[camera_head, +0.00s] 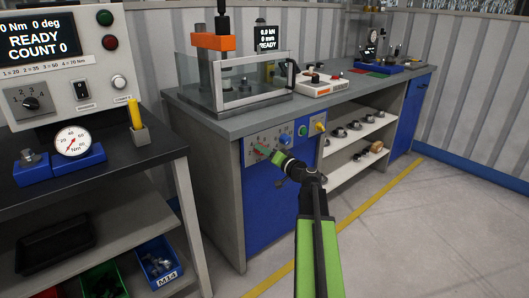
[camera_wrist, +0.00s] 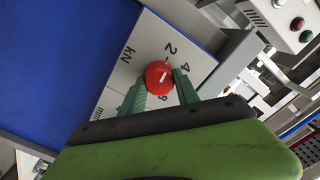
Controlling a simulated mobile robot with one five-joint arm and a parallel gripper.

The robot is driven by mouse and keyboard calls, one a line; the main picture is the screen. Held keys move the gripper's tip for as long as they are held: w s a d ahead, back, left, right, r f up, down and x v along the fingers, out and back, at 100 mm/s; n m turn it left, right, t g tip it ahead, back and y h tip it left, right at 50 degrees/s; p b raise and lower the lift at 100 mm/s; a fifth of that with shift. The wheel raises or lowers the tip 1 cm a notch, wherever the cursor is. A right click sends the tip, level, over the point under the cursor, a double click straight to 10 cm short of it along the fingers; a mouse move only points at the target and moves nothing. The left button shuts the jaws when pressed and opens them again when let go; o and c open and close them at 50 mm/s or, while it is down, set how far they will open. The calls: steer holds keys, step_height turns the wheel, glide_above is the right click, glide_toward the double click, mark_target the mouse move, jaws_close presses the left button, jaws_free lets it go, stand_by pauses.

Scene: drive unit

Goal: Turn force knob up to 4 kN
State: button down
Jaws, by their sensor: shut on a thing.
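The red force knob (camera_wrist: 158,76) with a white pointer line sits on a grey panel (camera_wrist: 118,92) marked "2", "4" and "kN" in the wrist view. My gripper (camera_wrist: 161,88) has its green fingers on either side of the knob, shut on it. The pointer's exact setting is hard to read. In the head view my gripper (camera_head: 263,151) is at the left part of the bench's control panel (camera_head: 271,134) and mostly hides the red knob. The display (camera_head: 267,37) above the bench reads about 0.0 kN, 0 mm, READY.
A press with a clear guard (camera_head: 252,83) stands on the bench. A dark table (camera_head: 98,170) stands at left. The floor at right is clear.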

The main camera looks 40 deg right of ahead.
steer(key=shift+s+f+m, duration=0.1)
steer(key=shift+f+m, duration=0.05)
steer(key=shift+m, duration=4.65)
steer(key=c, duration=0.9)
jaws_free()
steer(key=shift+s, duration=0.1)
